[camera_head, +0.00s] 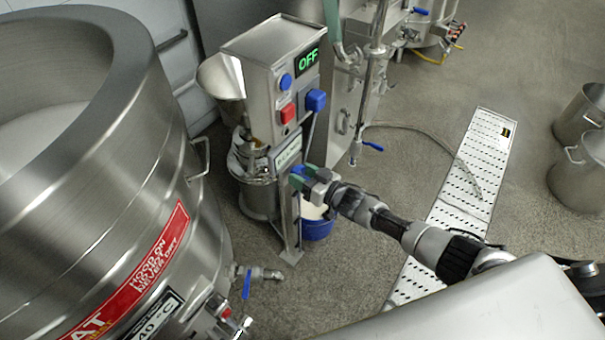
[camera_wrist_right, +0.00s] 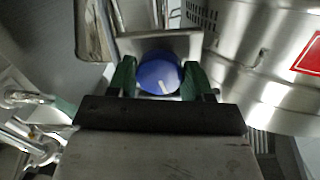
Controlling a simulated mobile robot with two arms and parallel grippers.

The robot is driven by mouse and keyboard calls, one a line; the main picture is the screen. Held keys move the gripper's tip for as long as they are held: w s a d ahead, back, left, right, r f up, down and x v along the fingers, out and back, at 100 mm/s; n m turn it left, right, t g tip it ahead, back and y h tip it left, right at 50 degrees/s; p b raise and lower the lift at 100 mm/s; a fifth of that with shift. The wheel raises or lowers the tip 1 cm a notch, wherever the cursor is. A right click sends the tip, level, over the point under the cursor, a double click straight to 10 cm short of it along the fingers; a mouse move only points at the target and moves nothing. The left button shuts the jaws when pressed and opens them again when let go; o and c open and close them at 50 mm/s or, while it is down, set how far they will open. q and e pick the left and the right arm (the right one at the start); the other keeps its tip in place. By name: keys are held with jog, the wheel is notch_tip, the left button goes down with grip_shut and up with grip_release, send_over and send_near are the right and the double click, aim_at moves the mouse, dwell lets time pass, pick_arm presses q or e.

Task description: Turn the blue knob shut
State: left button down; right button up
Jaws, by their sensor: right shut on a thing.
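The colloid mill (camera_head: 272,75) is a steel cabinet on a stand, with a lit green "OFF" display (camera_head: 308,59). The blue knob (camera_wrist_right: 159,75) is round with a white mark, which points down and slightly right in the right wrist view. My right gripper (camera_head: 304,176) is at the mill's lower front, below the label plate. Its green fingers (camera_wrist_right: 160,78) are on both sides of the knob and shut on it. In the head view the fingers hide most of the knob. My left gripper is in neither view.
A large steel vat (camera_head: 70,150) with a red label stands at the left, with a blue-handled valve (camera_head: 247,283) low on it. A blue bucket (camera_head: 318,228) stands below the gripper. A perforated floor drain (camera_head: 474,165) and steel pots (camera_head: 580,170) are at the right.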

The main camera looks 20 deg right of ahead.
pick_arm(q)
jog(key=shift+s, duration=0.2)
pick_arm(e)
jog(key=shift+m, duration=1.4)
jog(key=o, duration=0.9)
jog(key=shift+s+d, duration=0.15)
jog(key=shift+s, duration=0.05)
jog(key=p+v, duration=0.1)
jog(key=v, duration=0.1)
jog(key=shift+s+d, duration=0.3)
send_near(301, 175)
jog(key=s, duration=0.1)
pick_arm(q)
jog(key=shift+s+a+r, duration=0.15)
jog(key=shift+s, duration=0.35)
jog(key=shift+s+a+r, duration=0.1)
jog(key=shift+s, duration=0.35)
pick_arm(e)
jog(key=shift+d, duration=0.5)
